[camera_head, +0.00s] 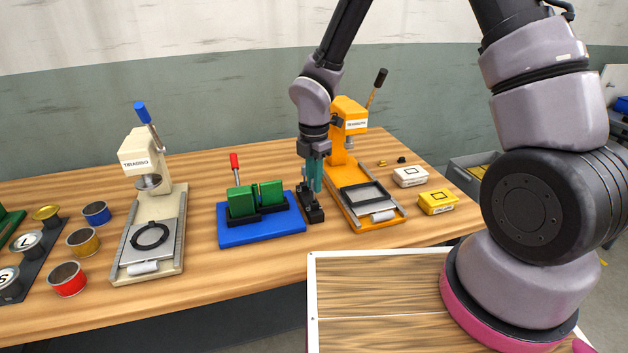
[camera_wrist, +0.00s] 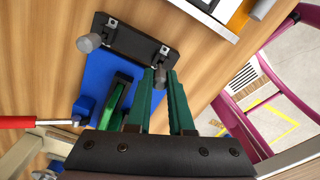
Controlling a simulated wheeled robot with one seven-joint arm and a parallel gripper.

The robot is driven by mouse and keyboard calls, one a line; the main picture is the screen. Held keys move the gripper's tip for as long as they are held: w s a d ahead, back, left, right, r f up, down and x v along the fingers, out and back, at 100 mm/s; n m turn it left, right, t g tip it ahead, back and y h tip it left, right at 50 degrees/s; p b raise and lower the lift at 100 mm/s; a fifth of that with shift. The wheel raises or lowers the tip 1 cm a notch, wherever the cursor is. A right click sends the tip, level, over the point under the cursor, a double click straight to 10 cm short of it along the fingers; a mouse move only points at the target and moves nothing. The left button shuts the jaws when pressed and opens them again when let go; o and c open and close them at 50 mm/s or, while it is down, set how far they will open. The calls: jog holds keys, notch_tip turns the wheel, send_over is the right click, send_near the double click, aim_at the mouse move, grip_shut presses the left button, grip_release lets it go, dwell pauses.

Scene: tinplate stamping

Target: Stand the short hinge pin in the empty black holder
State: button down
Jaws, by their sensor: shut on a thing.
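A black holder base (camera_head: 314,214) stands on the table right of the blue fixture; it also shows in the wrist view (camera_wrist: 133,42) with two metal-clipped sockets. A grey pin (camera_wrist: 90,42) rises from its left socket. My gripper (camera_head: 314,188) points down over the base, with green fingers. In the wrist view my gripper (camera_wrist: 160,77) is shut on a small grey pin, mostly hidden between the fingertips, at the right socket. I cannot tell whether the held pin's lower end is in the socket.
The blue fixture (camera_head: 262,225) with green blocks is close on the left. An orange press (camera_head: 362,199) stands close on the right. A cream press (camera_head: 150,234) and several tins are further left. Yellow (camera_head: 436,202) and white (camera_head: 410,176) boxes lie at right.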

jog(key=shift+f, duration=1.45)
dwell(0.5)
jog(key=c, duration=0.7)
grip_release()
jog(key=shift+r, duration=0.1)
notch_tip(320, 180, up, 10)
jog(key=shift+r, duration=0.15)
jog(key=s+d+r+m+t, duration=0.1)
jog(key=d+r+m+t, duration=0.2)
jog(key=d+r+m, duration=1.25)
jog(key=s+d+r+m+t, duration=0.1)
jog(key=s+d+r+m, duration=0.1)
jog(key=s+r+m, duration=0.1)
jog(key=s+d+r+m+t+y, duration=0.1)
jog(key=s+d+r+m, duration=0.2)
jog(key=s+r+m, duration=0.1)
jog(key=s+d+r+m+t+y, duration=0.1)
jog(key=s+d+r+m+t, duration=0.1)
jog(key=s+r+m, duration=0.2)
jog(key=shift+s+d+r+m, duration=0.1)
jog(key=shift+r+m, duration=0.3)
jog(key=shift+m, duration=0.5)
jog(key=shift+s+d+r+m, duration=0.1)
jog(key=shift+r+m, duration=0.25)
jog(key=shift+m, duration=0.5)
